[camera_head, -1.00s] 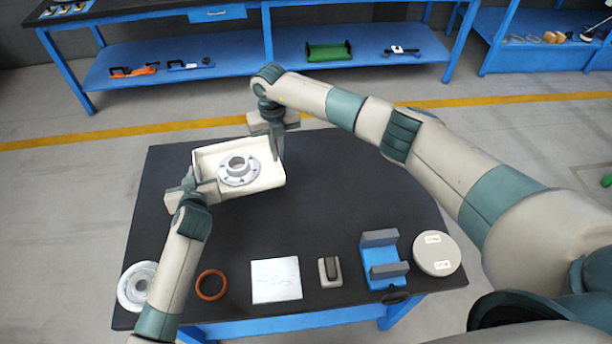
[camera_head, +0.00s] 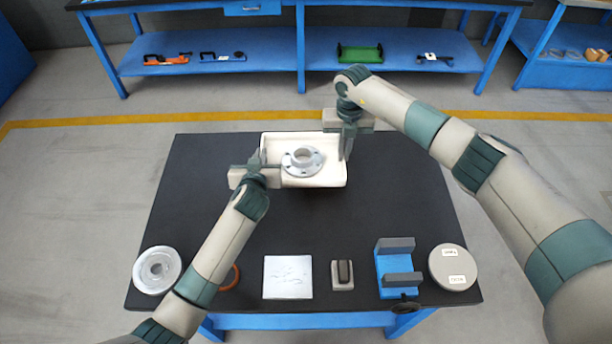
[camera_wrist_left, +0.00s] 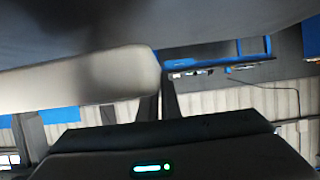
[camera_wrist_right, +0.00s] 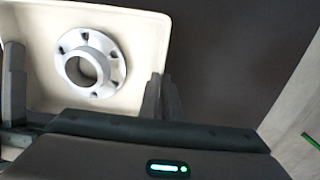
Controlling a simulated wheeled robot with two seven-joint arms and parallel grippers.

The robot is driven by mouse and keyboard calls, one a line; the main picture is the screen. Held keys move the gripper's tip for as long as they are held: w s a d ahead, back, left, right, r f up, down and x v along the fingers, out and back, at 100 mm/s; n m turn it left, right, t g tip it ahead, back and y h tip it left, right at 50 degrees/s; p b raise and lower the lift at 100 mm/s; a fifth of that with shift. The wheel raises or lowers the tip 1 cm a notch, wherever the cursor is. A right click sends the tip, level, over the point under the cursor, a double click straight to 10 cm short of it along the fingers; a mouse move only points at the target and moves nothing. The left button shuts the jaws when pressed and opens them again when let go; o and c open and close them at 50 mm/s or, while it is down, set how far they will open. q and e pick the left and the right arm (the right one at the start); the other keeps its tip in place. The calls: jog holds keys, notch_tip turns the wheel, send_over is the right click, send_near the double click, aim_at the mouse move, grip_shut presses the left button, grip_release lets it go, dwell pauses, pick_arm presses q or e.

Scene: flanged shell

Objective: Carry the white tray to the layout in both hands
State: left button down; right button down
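The white tray (camera_head: 333,180) is above the far middle of the black table, roughly square to its edges. A grey flanged shell (camera_head: 302,161) with a ring of bolt holes sits in it, and shows clearly in the right wrist view (camera_wrist_right: 90,65). My left gripper (camera_head: 262,167) is shut on the tray's left wall. The left wrist view shows a pale, blurred tray part (camera_wrist_left: 85,80) at the fingers. The gap under the tray cannot be judged.
Along the black table's (camera_head: 380,200) near edge lie a grey flanged disc (camera_head: 157,270), a partly hidden orange ring (camera_head: 232,279), a white sheet (camera_head: 288,278), a small block (camera_head: 343,275), a blue fixture (camera_head: 393,270) and a round grey lid (camera_head: 453,267). The table's middle is clear.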

aim_at(342, 166)
pick_arm(q)
jog(key=shift+a, duration=0.1)
